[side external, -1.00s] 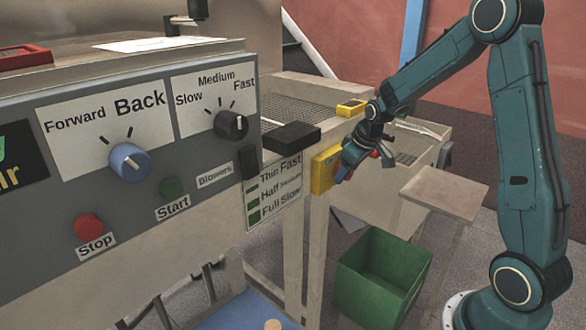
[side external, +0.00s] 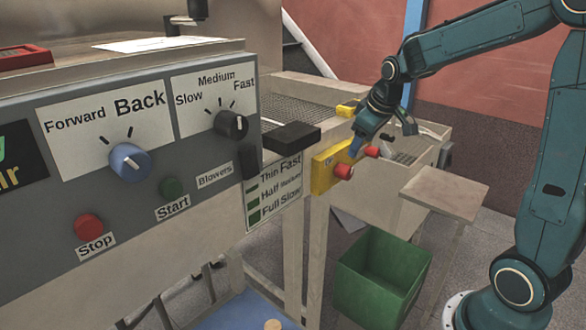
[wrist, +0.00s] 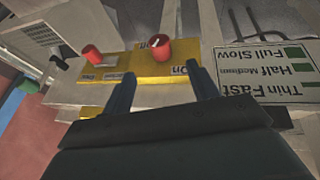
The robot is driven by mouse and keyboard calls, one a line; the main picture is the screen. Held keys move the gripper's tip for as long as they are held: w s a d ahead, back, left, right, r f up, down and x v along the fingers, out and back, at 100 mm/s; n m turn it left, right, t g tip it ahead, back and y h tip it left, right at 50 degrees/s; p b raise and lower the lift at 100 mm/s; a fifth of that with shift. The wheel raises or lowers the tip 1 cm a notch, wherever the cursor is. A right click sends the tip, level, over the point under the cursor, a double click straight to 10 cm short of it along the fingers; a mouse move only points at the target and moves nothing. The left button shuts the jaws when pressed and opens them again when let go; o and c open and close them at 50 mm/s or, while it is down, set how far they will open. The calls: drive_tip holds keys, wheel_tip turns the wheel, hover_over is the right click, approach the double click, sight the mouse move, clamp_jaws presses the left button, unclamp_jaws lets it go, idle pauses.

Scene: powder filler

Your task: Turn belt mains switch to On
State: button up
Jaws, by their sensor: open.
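The yellow switch panel (side external: 322,176) is fixed to the beige frame. It carries a red knob (side external: 344,171) and a second red part (side external: 371,151) farther back. In the wrist view the yellow panel (wrist: 150,72) shows a red knob (wrist: 160,52) with a white mark, beside a label reading "On", and a narrower red part (wrist: 92,55) to its left. The exact setting of the knob is hard to tell. My gripper (side external: 358,147) is open, just above and beside the panel. In the wrist view its fingers (wrist: 165,85) are apart, below the knob, with nothing between them.
The grey control panel (side external: 60,185) with knobs and buttons stands at left. A black block (side external: 292,136) juts out near the yellow panel. A green bin (side external: 370,290) and a small wooden table (side external: 445,190) stand below and to the right.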

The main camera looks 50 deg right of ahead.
drive_tip(key=s+a+r, duration=0.2)
drive_tip(key=s+a, duration=0.4)
drive_tip(key=s, duration=0.1)
drive_tip(key=s+a+r+y, duration=0.1)
drive_tip(key=s+a+r, duration=0.2)
drive_tip(key=s+a, duration=0.3)
drive_tip(key=shift+s+a+r+t, duration=0.35)
drive_tip(key=shift+s+a+t, duration=0.05)
drive_tip(key=shift+a, duration=0.25)
idle(0.3)
approach(348, 167)
wheel_tip(348, 167, up, 3)
drive_tip(key=a, duration=0.1)
drive_tip(key=shift+s+a+g+h, duration=0.1)
drive_tip(key=shift+s+g+h, duration=0.15)
drive_tip(key=shift+g+h, duration=0.15)
drive_tip(key=shift+x, duration=6.85)
